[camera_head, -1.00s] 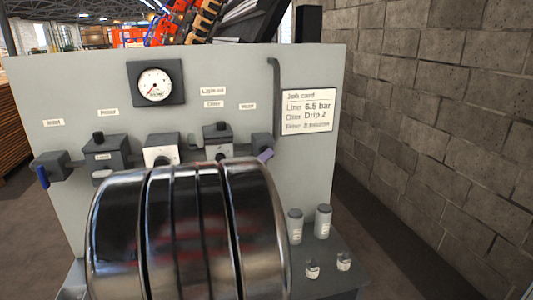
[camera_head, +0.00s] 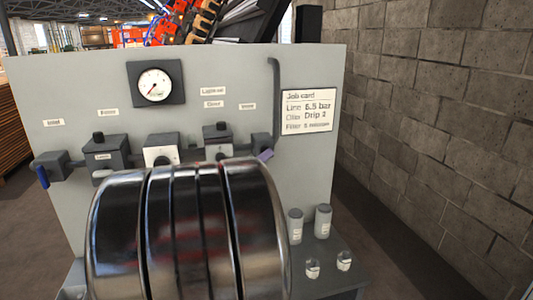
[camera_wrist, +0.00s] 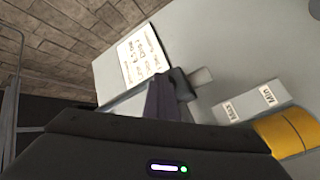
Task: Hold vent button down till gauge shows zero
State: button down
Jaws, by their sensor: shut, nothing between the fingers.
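The round gauge (camera_head: 155,84) sits in a dark square mount on the grey panel (camera_head: 310,75). I cannot make out the vent button for certain. My gripper (camera_wrist: 160,135) fills the bottom of the wrist view, shut and empty, close in front of the lever; I cannot tell whether they touch. The gripper is hidden in the head view.
A job card (camera_head: 308,111) hangs right of a dark pipe (camera_head: 276,100). A blue-handled valve (camera_head: 50,168) is at the far left. Small grey canisters (camera_head: 323,221) stand on the right ledge. A yellow part (camera_wrist: 280,136) lies beside Max and Min labels. A block wall (camera_head: 440,120) bounds the right.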

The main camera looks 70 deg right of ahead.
jog(key=shift+s+a, duration=0.1)
jog(key=shift+a, duration=0.05)
jog(key=shift+s+a, duration=0.4)
jog(key=shift+a, duration=0.3)
dwell(0.3)
jog(key=shift+s+a, duration=0.45)
jog(key=shift+a, duration=0.25)
jog(key=shift+s+a, duration=0.4)
jog(key=shift+a, duration=0.35)
jog(key=shift+s+a, duration=0.45)
jog(key=shift+a, duration=0.25)
jog(key=shift+a, duration=0.1)
